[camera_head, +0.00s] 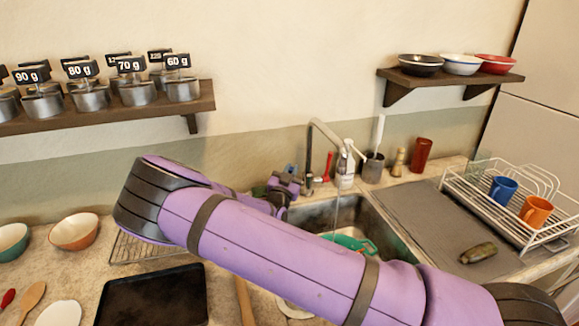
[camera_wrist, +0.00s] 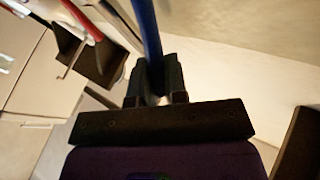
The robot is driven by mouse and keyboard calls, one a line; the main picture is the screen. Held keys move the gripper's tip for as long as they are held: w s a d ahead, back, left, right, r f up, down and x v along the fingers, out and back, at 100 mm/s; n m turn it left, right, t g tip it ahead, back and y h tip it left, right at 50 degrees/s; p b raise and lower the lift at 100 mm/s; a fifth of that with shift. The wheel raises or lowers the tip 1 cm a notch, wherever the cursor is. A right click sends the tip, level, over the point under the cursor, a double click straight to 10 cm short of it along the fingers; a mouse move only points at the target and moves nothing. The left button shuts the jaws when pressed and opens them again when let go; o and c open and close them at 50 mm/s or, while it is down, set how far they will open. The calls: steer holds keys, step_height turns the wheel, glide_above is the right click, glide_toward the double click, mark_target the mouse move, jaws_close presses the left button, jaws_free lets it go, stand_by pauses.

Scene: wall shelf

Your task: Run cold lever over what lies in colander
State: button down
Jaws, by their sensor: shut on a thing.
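My gripper (camera_head: 285,182) is behind the left end of my arm, beside the tap. In the wrist view my gripper (camera_wrist: 154,88) is shut on a blue bar, seemingly the cold lever (camera_wrist: 146,30). A little blue also shows at the gripper in the head view. The tap (camera_head: 310,150) rises over the sink (camera_head: 395,235). A thin stream of water seems to fall from its spout. A green colander (camera_head: 352,241) sits in the sink under it. My arm covers part of the colander, and its contents are hard to make out. A red lever (camera_head: 327,166) stands right of the tap.
A bottle (camera_head: 345,165), a grey utensil holder (camera_head: 372,168) and a red cup (camera_head: 421,154) stand behind the sink. A dish rack (camera_head: 515,210) with mugs is at the right. Wall shelves hold pots (camera_head: 138,92) and bowls (camera_head: 461,65). A dark tray (camera_head: 150,297) lies front left.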

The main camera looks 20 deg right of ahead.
steer(key=shift+s+f+m+h, duration=0.25)
steer(key=shift+s+m+h, duration=0.1)
steer(key=shift+m+h, duration=0.05)
steer(key=c, duration=1.1)
jaws_free()
steer(key=shift+c, duration=0.2)
steer(key=shift+r, duration=0.65)
step_height(320, 180, up, 3)
steer(key=shift+s+f, duration=0.1)
steer(key=shift+f, duration=0.1)
steer(key=s+r, duration=0.1)
steer(key=s, duration=1.5)
steer(key=shift+w, duration=0.1)
